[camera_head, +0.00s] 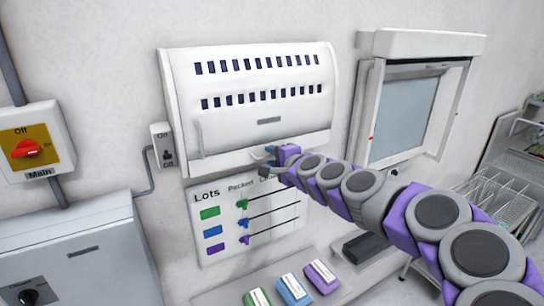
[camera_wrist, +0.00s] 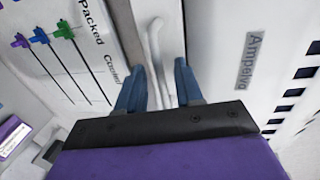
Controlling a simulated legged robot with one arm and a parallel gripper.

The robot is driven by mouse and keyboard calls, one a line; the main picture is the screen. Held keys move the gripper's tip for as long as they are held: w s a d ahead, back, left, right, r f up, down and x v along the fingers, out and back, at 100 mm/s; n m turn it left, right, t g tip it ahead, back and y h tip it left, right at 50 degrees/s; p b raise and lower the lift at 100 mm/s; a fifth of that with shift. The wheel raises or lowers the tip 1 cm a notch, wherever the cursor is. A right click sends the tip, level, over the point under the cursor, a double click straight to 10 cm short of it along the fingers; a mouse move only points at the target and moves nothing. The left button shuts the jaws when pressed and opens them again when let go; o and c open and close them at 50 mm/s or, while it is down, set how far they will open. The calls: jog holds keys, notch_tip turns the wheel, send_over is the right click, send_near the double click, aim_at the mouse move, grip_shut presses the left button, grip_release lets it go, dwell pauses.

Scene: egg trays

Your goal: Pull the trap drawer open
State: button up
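A white wall cabinet (camera_head: 255,85) with two rows of dark slots hangs in the middle of the head view. I cannot read a trap drawer label. In the wrist view, a white bar handle (camera_wrist: 154,45) runs along the cabinet's lower edge, beside the "Ampelva" plate (camera_wrist: 246,60). My gripper (camera_head: 268,156) is at that lower edge, below the small plate (camera_head: 269,121). In the wrist view, its blue fingers (camera_wrist: 160,75) are apart on either side of the handle, with visible gaps. In the head view, my gripper and arm hide most of this handle.
A "Lots" board (camera_head: 211,253) with coloured sliders is just below the cabinet. Another slim handle (camera_head: 199,139) is at the cabinet's lower left. A hooded window unit (camera_head: 424,44) is to the right, and a wire rack (camera_head: 500,205) beyond it. Coloured boxes (camera_head: 292,290) lie below.

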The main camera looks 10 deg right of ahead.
jog(key=shift+w+d, duration=0.15)
jog(key=shift+d, duration=0.75)
jog(key=shift+a, duration=0.85)
jog(key=c, duration=0.6)
grip_shut()
jog(key=shift+d, duration=0.1)
jog(key=shift+d, duration=0.2)
